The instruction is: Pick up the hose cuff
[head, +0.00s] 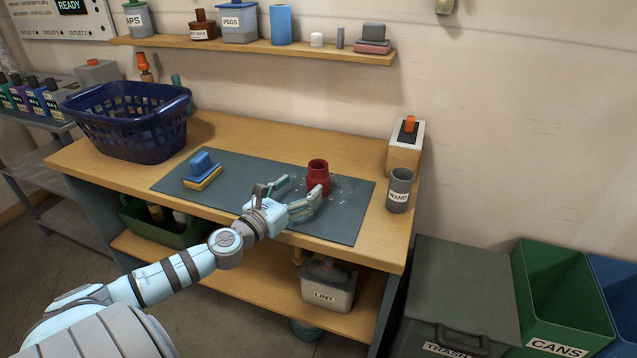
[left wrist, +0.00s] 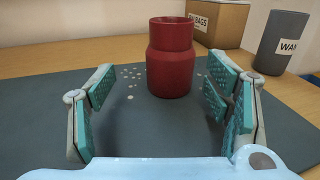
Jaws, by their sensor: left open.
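The hose cuff appears to be the red, stepped cylinder (head: 318,178) standing upright on the grey mat (head: 338,225) on the workbench. In the left wrist view the red cuff (left wrist: 171,62) stands ahead, between the lines of my two fingers and a little beyond their tips. My left gripper (head: 298,194) is open and empty, low over the mat, just in front of the cuff. Its teal finger pads (left wrist: 160,97) are spread wider than the cuff. A gap shows between pads and cuff. My right gripper is in neither view.
Pale crumbs (left wrist: 131,86) lie around the cuff. A blue and yellow brush (head: 203,172) lies on the mat's left. A blue basket (head: 130,122) stands at the back left. A grey cup labelled WAND (head: 399,190) and a box (head: 404,146) stand to the right.

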